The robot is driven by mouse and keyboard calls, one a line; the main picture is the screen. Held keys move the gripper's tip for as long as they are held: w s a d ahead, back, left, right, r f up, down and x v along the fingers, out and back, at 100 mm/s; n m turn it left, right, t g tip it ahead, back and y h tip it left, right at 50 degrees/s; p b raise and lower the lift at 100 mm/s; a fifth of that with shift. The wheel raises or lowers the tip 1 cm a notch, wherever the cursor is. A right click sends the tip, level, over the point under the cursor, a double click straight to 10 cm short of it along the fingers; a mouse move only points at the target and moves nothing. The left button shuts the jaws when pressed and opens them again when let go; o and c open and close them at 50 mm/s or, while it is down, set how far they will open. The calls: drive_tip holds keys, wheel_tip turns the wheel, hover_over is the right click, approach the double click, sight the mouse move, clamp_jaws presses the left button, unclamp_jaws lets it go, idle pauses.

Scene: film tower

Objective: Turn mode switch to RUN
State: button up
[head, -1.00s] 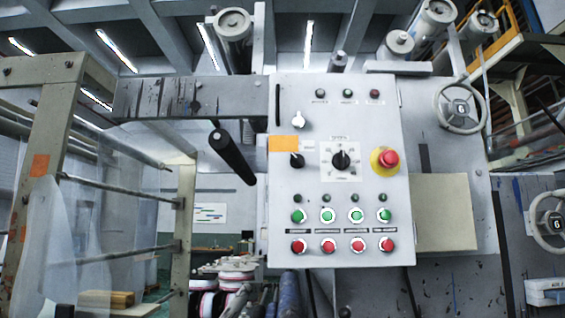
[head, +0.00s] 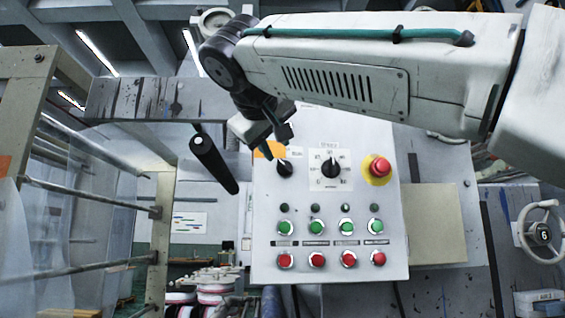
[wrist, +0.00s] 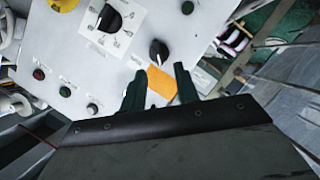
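The light grey control panel (head: 262,230) carries two black rotary knobs. The larger knob (head: 331,168) sits on a white marked plate; it also shows in the wrist view (wrist: 110,18). The smaller knob (head: 285,169) is to its left, beside an orange tag (head: 268,149); in the wrist view the small knob (wrist: 158,53) is just beyond my fingertips. I cannot read which one is the mode switch. My gripper (head: 272,137) is above and left of the small knob. In the wrist view my gripper (wrist: 160,80) has its two dark fingers apart, with nothing held between them.
A red emergency stop (head: 379,166) on a yellow collar is right of the larger knob. Green buttons (head: 317,228) and red buttons (head: 317,260) fill rows below. A black rod (head: 213,160) sticks out left of the panel. My arm hides the panel's top.

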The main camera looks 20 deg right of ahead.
sight(284, 164)
drive_tip(key=x, duration=0.7)
drive_tip(key=shift+w+d+r, duration=0.15)
drive_tip(key=shift+w+d, duration=0.1)
drive_tip(key=shift+c, duration=0.3)
clamp_jaws()
